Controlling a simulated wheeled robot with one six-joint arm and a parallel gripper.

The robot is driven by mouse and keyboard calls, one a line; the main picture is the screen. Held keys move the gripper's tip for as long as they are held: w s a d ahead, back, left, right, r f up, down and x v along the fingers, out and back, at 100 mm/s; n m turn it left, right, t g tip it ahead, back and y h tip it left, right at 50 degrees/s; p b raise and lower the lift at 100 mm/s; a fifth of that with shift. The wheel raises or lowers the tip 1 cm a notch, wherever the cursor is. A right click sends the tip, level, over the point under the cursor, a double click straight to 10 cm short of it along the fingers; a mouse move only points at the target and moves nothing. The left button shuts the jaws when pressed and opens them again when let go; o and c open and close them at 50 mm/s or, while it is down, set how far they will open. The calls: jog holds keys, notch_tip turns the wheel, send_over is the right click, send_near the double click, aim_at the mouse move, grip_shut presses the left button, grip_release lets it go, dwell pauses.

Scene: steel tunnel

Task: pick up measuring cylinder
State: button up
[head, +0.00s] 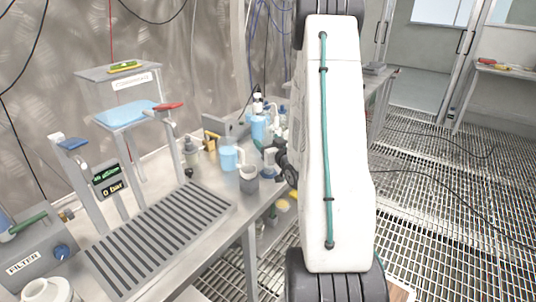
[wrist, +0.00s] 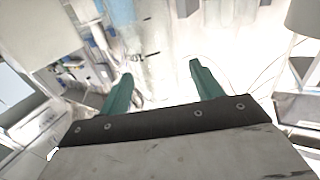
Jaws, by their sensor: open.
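Beyond the fingers is a bright, blurred surface. In the head view my white arm hides the gripper and part of the bench.
A slotted drain tray (head: 160,235) lies on the bench. A stand with a blue pad (head: 127,113), a filter unit (head: 35,255) and a white container (head: 50,290) are at the left. Open grating floor (head: 450,200) with loose cables lies at the right.

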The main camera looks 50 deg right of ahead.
jog(key=shift+x, duration=0.9)
jog(key=c, duration=1.1)
jog(key=shift+c, duration=0.2)
jog(key=shift+r, duration=0.15)
